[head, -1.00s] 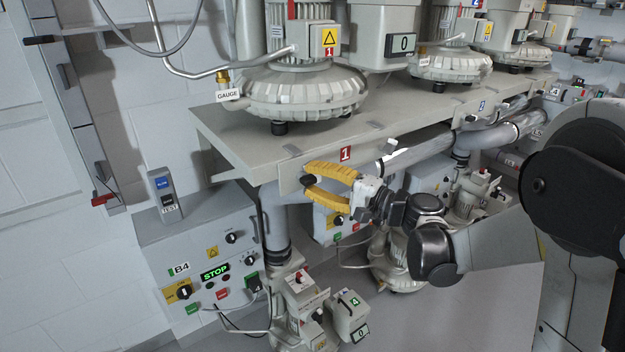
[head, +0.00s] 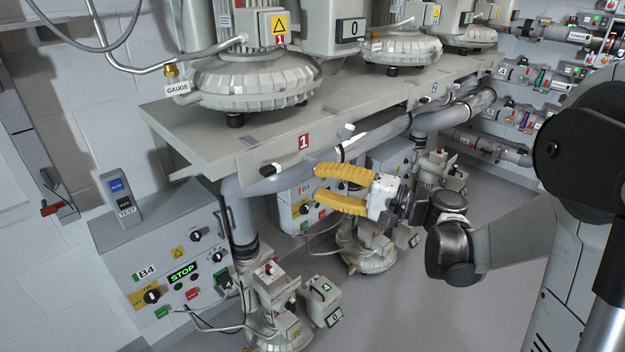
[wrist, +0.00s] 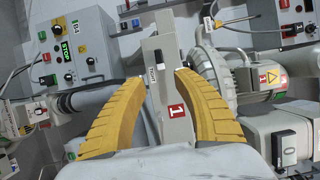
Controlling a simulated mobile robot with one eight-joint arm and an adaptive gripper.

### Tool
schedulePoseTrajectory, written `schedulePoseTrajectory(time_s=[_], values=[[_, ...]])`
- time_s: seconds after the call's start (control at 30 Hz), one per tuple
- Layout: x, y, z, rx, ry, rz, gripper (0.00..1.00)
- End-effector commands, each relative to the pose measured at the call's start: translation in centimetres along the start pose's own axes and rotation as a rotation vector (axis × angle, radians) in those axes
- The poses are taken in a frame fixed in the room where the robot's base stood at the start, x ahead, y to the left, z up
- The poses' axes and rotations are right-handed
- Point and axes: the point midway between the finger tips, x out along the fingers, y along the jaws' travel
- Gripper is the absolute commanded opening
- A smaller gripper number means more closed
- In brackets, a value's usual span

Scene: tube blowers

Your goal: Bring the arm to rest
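My gripper (head: 318,185) has two yellow ribbed fingers, spread apart with nothing between them. In the head view it is in front of the shelf edge, below and right of the red "1" plate (head: 304,142), pointing left. In the wrist view the open fingers (wrist: 162,78) frame the shelf's end and its red "1" plate (wrist: 177,112). I cannot tell whether a finger touches anything. My arm reaches in from the right of the head view.
The shelf (head: 190,140) carries several blowers (head: 255,78). The B4 control box (head: 165,260) is at the left, with a small blower (head: 275,300) beside it. A large pipe (head: 375,135) runs under the shelf. Grey floor (head: 400,310) is free at the lower right.

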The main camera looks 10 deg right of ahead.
Motion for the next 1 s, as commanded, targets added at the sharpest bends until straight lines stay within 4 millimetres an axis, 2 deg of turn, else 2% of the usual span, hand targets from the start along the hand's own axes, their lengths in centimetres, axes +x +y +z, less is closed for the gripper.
schedulePoseTrajectory(time_s=[0.27, 0.43, 0.53, 0.67, 0.8, 1.0], values=[[0.2, 0.1, 0.5, -0.008, 0.0, 0.03, 0.36], [0.6, 1.7, 3.8, -0.082, 0.004, 0.245, 0.36], [-0.6, 3.4, 6.6, -0.172, 0.01, 0.441, 0.36], [-3.7, 5.6, 9.8, -0.321, 0.018, 0.692, 0.36], [-8.6, 7.4, 12.2, -0.514, 0.025, 0.939, 0.36], [-15.0, 8.3, 13.6, -0.772, 0.033, 1.193, 0.36]])
